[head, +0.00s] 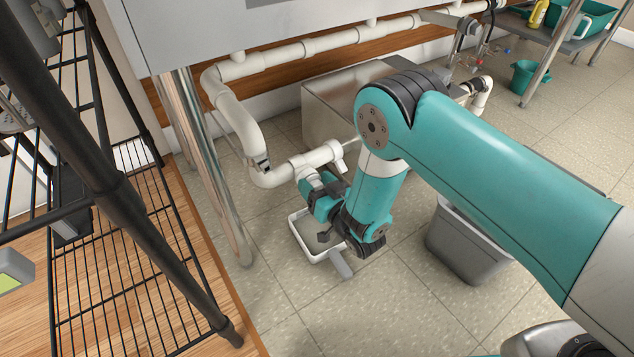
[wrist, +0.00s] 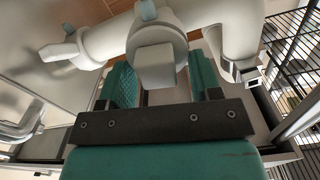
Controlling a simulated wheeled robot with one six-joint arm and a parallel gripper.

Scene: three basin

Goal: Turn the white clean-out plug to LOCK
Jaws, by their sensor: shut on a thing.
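The white clean-out plug (wrist: 155,66) shows in the wrist view as a square block on a round end of the white pipe (wrist: 108,40). My gripper (wrist: 163,82) has one teal finger on each side of the block and is shut on it. In the head view my gripper (head: 318,190) is at the low white pipe (head: 272,176), and it hides most of the plug. No LOCK mark can be read in either view, so the plug's turn angle cannot be told.
A white-rimmed tray (head: 301,242) lies on the floor under my gripper. A steel box (head: 325,105) stands behind the pipe, steel legs (head: 205,165) and a black wire rack (head: 130,270) are at left. A grey bin (head: 465,250) stands at right.

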